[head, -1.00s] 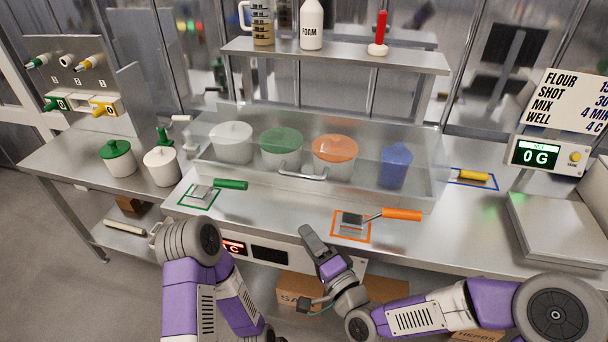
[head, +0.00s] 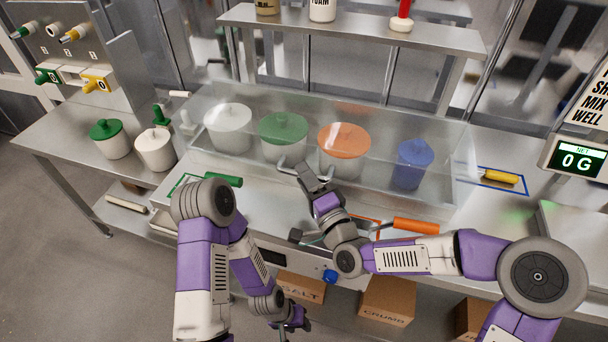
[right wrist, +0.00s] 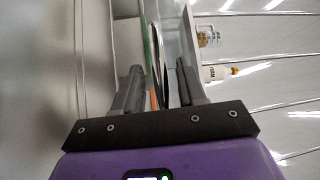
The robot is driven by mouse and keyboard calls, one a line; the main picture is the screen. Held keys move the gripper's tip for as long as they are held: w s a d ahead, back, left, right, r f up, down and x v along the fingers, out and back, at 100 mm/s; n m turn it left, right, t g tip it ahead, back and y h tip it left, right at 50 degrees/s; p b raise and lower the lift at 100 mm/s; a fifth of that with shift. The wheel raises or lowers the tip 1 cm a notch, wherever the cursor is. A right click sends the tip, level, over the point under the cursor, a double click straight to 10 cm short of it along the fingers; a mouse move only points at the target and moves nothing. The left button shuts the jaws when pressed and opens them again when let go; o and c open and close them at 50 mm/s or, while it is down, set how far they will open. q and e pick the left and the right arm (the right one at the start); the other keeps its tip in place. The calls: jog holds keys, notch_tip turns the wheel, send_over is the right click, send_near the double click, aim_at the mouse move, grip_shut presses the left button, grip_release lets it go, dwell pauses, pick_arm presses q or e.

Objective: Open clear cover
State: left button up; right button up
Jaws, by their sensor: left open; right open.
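The clear cover (head: 390,118) is a long transparent box lid on the steel bench, closed over a row of lidded containers. Its grey bar handle (head: 286,162) is on the front, partly hidden by my right gripper. My right gripper (head: 312,172) is open at the handle; whether it touches the bar I cannot tell. In the right wrist view, the two fingers of my right gripper (right wrist: 160,82) stand apart, with thin edges seen beyond them. My left gripper (head: 292,324) hangs low in front of the bench, away from the cover; its fingers are small and partly hidden.
Under the cover are white (head: 228,130), green-lidded (head: 283,137), orange-lidded (head: 343,150) and blue (head: 413,165) containers. An orange-handled tool (head: 415,226) and a green-handled tool (head: 222,180) lie in front. A shelf (head: 350,32) stands behind. Cardboard boxes (head: 388,300) sit below.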

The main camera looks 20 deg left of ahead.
jog(key=shift+w+a, duration=0.35)
jog(key=shift+a, duration=0.05)
jog(key=shift+r, duration=0.1)
jog(key=shift+c, duration=0.2)
grip_shut()
